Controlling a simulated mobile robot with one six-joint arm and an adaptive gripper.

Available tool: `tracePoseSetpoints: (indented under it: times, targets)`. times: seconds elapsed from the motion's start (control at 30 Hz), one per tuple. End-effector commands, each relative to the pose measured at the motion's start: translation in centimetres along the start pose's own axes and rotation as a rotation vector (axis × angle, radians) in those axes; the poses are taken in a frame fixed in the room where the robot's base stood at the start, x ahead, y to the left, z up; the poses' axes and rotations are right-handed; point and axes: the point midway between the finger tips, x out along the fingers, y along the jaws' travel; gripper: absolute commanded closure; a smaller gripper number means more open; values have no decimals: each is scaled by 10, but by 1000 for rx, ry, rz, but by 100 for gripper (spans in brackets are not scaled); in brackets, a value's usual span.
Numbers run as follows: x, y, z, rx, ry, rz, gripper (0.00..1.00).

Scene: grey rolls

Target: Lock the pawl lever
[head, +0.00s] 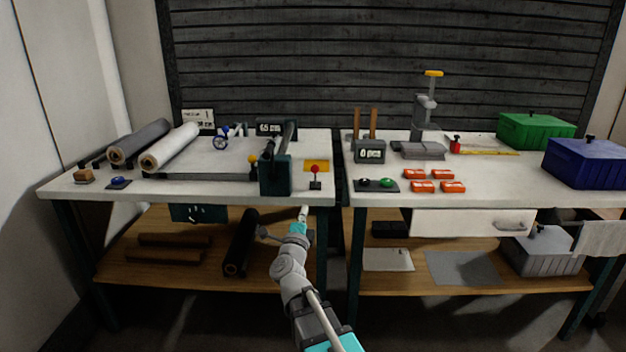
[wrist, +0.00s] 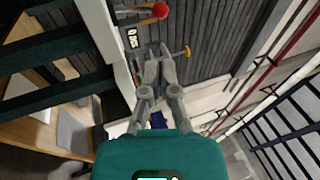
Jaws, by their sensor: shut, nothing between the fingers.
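A short lever with a red ball knob (head: 315,170) stands upright on a small dark base near the front right corner of the left bench. A lever with a yellow knob (head: 252,160) stands left of the dark end housing (head: 276,174). I cannot tell from labels which one is the pawl lever. My gripper (head: 303,211) is just below and in front of the bench edge, under the red knob and apart from it. In the wrist view the grey fingers (wrist: 159,54) are together and empty, with the red knob (wrist: 160,10) beyond them at the top.
Grey and white rolls (head: 168,147) lie at the left bench's back left. The right bench holds orange packs (head: 415,174), a counter display (head: 370,152), green (head: 537,132) and blue (head: 585,163) boxes. A dark gap separates the benches. A dark roll (head: 241,243) lies on the lower shelf.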

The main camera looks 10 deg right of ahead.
Motion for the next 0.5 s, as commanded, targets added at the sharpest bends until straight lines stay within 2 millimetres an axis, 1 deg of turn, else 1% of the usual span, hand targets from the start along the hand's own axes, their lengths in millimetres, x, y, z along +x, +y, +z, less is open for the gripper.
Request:
tracePoseSetpoints:
  times: [0.27, 0.37, 0.5]
  targets:
    - [6, 0, 0, -1, 0, 0, 100]
    - [14, -1, 0, -1, 1, 0, 100]
    - [29, -1, 1, -2, 0, 0, 100]
